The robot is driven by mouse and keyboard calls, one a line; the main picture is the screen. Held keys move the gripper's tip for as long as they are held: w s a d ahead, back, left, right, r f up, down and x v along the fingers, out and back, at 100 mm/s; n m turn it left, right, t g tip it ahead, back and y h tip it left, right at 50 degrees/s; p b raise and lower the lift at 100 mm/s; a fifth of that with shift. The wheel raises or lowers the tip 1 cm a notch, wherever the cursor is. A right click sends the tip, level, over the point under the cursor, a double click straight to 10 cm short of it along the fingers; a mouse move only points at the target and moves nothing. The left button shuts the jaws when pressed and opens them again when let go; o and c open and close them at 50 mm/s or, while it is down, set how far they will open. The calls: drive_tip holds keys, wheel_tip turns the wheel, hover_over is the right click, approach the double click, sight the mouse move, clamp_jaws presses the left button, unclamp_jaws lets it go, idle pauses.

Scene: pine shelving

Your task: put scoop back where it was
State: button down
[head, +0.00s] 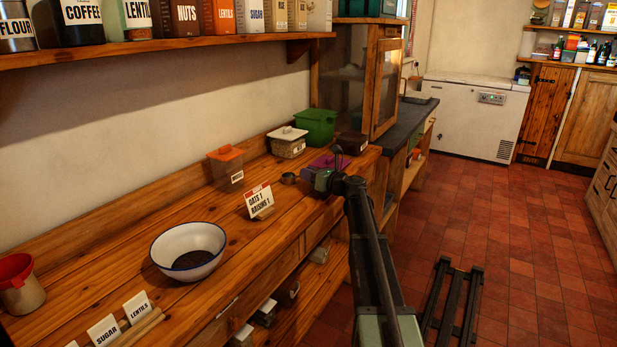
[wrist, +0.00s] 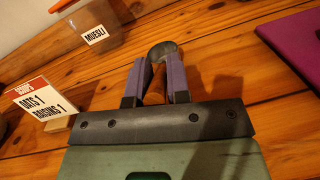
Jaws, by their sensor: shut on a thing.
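My gripper (head: 306,176) is low over the pine counter, to the right of the recipe card. In the wrist view my gripper (wrist: 155,82) has its two purple-grey fingers shut on the brown handle of the scoop (wrist: 162,50). The scoop's dark metal cup sticks out past the fingertips, and much of the handle is hidden. The scoop (head: 289,178) also shows in the head view, just left of my gripper. I cannot tell whether it touches the counter.
The card (head: 259,202) reads oats 1, raisins 1. An enamel bowl (head: 188,250) with dark contents stands nearer. Behind are an orange-lidded muesli tub (head: 227,167), a white-lidded tub (head: 287,143), a green tub (head: 316,127) and a purple lid (head: 328,163). Counter around the card is clear.

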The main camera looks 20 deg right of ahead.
drive_tip(key=c, duration=1.1)
unclamp_jaws()
drive_tip(key=shift+r+p, duration=0.2)
drive_tip(key=shift+p, duration=0.15)
drive_tip(key=v, duration=1.2)
drive_tip(key=shift+f, duration=0.15)
